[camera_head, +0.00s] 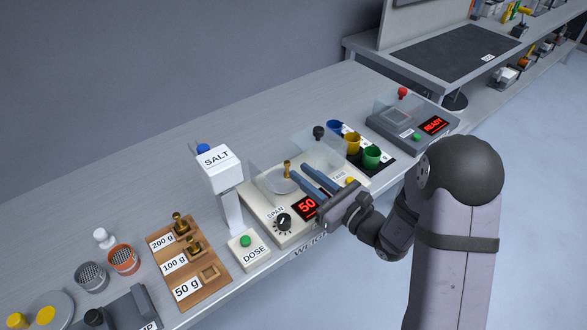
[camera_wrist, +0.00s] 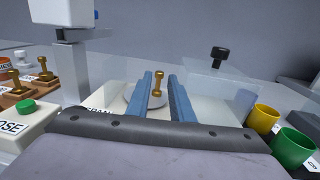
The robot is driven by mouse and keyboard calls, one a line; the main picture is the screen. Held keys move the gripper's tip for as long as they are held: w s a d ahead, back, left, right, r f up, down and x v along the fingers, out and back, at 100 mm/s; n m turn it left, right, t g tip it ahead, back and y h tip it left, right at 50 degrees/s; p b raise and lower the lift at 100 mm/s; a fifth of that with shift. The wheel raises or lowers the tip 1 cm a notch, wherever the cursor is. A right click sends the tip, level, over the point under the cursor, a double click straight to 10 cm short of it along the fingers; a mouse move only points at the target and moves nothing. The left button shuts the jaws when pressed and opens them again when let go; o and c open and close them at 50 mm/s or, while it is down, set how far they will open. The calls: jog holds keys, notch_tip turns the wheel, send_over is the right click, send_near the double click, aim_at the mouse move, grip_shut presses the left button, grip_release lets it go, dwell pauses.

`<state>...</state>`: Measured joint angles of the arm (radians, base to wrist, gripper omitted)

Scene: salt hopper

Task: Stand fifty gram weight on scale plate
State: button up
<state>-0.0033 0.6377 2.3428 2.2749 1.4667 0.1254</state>
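The brass fifty gram weight (camera_head: 287,170) stands upright on the round pale scale plate (camera_head: 272,184). In the wrist view the weight (camera_wrist: 157,83) shows between and beyond the blue fingers, with the plate (camera_wrist: 133,101) under it. My gripper (camera_head: 308,174) is open, its two fingers spread and reaching over the scale from the front right. A gap shows on both sides of the weight. The scale's red display (camera_head: 306,206) reads 50, partly hidden by my gripper. The 50 g slot (camera_head: 210,272) in the wooden block is empty.
The wooden block (camera_head: 187,284) holds the 200 g and 100 g weights at left. The white SALT hopper (camera_head: 228,200) stands just left of the scale. A clear cover (camera_head: 318,155) and coloured cups (camera_head: 371,155) stand to the right. The READY machine (camera_head: 410,122) is farther right.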

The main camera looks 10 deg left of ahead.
jog(key=v, duration=0.5)
jog(key=shift+s+d+b, duration=0.25)
jog(key=shift+d+b, duration=0.05)
jog(key=shift+b, duration=0.1)
jog(key=s+a+n+g, duration=0.1)
jog(key=s, duration=0.1)
jog(key=s+a+r+n+g+y+p, duration=0.1)
jog(key=s+a+n+g, duration=0.1)
jog(key=shift+a, duration=0.1)
jog(key=s+f+n+g+h+p, duration=0.2)
jog(key=s+n+g+h+p, duration=0.15)
jog(key=s+n+g, duration=1)
jog(key=s+d+f+n+t+h+p, duration=0.2)
jog(key=s+d+n+h, duration=0.2)
jog(key=s+d+h, duration=0.25)
jog(key=w+d+r+n+t+h, duration=0.1)
jog(key=w+d+n+h, duration=0.1)
jog(key=d, duration=0.3)
jog(key=w+d+n+t+h+p, duration=0.1)
jog(key=w+d+n+t+h, duration=0.1)
jog(key=d, duration=0.4)
jog(key=shift+w+d+r+n+h+p, duration=0.3)
jog(key=shift+r+n+h, duration=0.1)
jog(key=shift+n, duration=0.45)
